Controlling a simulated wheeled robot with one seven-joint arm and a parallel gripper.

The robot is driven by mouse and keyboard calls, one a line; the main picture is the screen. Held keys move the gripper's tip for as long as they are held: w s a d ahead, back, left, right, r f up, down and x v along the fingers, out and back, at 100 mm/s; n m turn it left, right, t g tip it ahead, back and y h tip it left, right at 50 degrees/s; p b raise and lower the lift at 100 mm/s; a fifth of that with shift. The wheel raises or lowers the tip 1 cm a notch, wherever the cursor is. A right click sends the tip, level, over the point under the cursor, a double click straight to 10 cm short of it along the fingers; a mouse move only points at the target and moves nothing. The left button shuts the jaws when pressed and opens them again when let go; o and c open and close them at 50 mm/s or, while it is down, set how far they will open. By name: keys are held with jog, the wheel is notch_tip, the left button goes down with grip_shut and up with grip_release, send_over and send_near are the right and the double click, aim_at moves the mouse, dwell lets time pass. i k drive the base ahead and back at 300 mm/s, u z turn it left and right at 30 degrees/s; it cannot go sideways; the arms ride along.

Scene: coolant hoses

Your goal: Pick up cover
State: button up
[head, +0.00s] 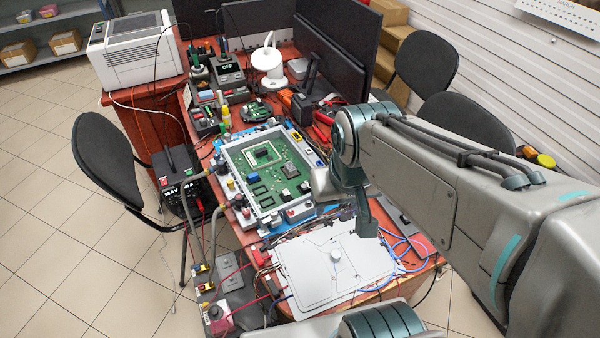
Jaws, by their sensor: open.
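The cover (315,285) is a flat light grey plate with a small raised round knob (336,256) near its middle. It lies at the front of the red-brown table in the head view. Thin dark lines or cables run over its upper part. My gripper (362,226) hangs above and behind the far edge of the cover, apart from the knob. It is open, and nothing shows between its fingers, though the arm hides part of it.
A framed green circuit board (268,172) sits behind the cover. Red, blue and dark cables lie around the plate. A grey box with hoses (228,298) stands at its left. Black monitors (335,50) and chairs (105,155) surround the table.

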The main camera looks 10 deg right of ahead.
aim_at(310, 281)
jog(key=k, duration=1)
jog(key=u, duration=0.25)
jog(key=i, duration=0.65)
jog(key=z, duration=1)
